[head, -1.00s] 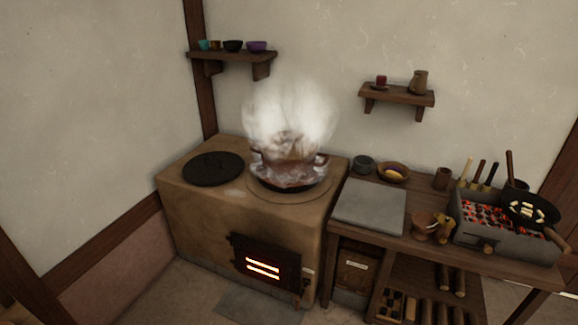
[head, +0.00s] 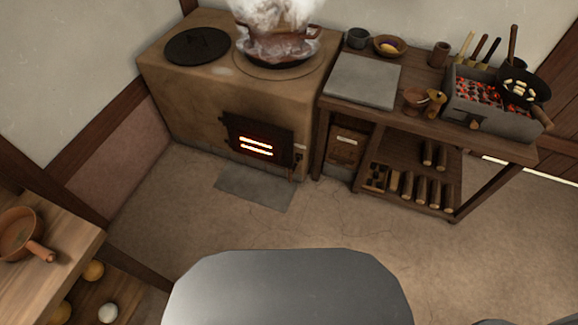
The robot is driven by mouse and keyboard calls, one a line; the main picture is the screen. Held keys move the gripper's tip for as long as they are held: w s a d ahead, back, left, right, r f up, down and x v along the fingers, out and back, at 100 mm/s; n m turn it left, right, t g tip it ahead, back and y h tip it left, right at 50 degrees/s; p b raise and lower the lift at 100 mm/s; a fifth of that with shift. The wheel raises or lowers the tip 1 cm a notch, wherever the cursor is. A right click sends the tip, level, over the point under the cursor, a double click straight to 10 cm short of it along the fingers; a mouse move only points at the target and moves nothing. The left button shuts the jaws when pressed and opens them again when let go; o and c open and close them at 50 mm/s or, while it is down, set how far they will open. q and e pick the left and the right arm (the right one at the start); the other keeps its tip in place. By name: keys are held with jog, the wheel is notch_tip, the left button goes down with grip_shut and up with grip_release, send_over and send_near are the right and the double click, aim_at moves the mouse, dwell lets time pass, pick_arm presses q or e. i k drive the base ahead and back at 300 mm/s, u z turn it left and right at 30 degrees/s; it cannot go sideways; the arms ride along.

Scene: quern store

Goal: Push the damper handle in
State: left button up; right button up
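The clay stove (head: 200,95) stands at the back, left of centre. Its dark iron fire door (head: 258,138) is in the front face, with glowing slots. Just right of the door is a small fitting with a pale tag (head: 300,148), low on the stove's front near its right corner. It may be the damper handle, but it is too small to tell its shape or how far it sticks out. Steam rises from a pot (head: 278,45) on the stove. Neither of my grippers is in view.
A grey slab (head: 255,188) lies on the floor before the stove. Right of the stove stands a wooden worktable (head: 400,115) with a charcoal grill (head: 485,98). A wooden shelf unit with a pan (head: 22,235) is at the left front. The floor between is clear.

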aim_at(290, 172)
jog(key=z, duration=0.15)
jog(key=i, duration=1.2)
jog(key=u, duration=0.85)
jog(key=i, duration=0.3)
jog(key=u, duration=0.4)
